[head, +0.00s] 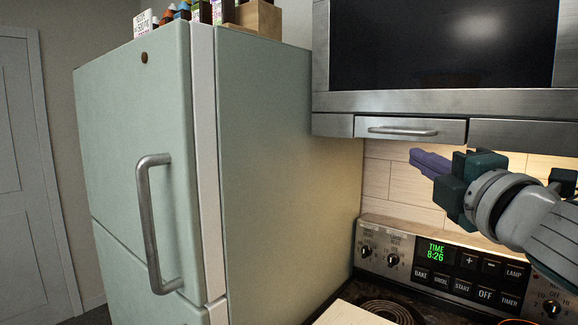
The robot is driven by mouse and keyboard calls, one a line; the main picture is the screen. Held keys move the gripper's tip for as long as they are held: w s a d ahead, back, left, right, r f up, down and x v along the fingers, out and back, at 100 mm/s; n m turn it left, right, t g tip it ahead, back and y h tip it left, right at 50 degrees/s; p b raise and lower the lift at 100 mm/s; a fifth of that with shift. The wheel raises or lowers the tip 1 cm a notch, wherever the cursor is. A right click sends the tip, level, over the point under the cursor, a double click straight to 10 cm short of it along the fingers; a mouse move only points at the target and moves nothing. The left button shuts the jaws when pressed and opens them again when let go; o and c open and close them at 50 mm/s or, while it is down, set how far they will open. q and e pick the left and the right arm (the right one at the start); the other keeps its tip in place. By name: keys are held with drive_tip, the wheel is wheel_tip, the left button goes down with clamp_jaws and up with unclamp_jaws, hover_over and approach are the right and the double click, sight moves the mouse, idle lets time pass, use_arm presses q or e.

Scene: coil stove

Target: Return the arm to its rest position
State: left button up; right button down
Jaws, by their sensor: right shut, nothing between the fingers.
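My right gripper (428,163) comes in from the right edge on my grey right arm, in front of the wood-tiled wall above the stove's control panel. Its purple fingers are together and point left, with nothing held. The fingers are apart from the fridge and lie below the drawer under the dark-fronted unit. My left gripper does not show.
A pale green fridge (265,180) with a metal handle (150,225) fills the left and middle. Boxes and bottles stand on it. The stove panel (440,268) has knobs and a clock. A coil burner (388,312) shows below. A metal drawer (410,130) hangs above my gripper.

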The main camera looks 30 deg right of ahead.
drive_tip(key=shift+s+a+f, duration=0.1)
drive_tip(key=shift+s, duration=0.15)
drive_tip(key=s+a+f+m+g+y, duration=0.1)
drive_tip(key=s+a+f+m+g, duration=0.3)
drive_tip(key=f, duration=0.3)
drive_tip(key=s+a+f+m+g+y, duration=0.1)
drive_tip(key=s+a+f+m+g, duration=0.3)
drive_tip(key=f, duration=0.3)
drive_tip(key=s+a+f+m+g+y, duration=0.3)
drive_tip(key=s+a+f, duration=0.1)
drive_tip(key=s+a, duration=0.25)
drive_tip(key=s+a+f+m+g+y, duration=0.2)
drive_tip(key=s+a+f+g, duration=0.15)
drive_tip(key=s+a, duration=0.35)
wheel_tip(320, 180, up, 16)
drive_tip(key=d+p, duration=0.1)
drive_tip(key=p, duration=1.5)
drive_tip(key=shift+s+d+r+p, duration=0.15)
drive_tip(key=shift+s+d+p, duration=0.1)
drive_tip(key=shift+s+p, duration=0.15)
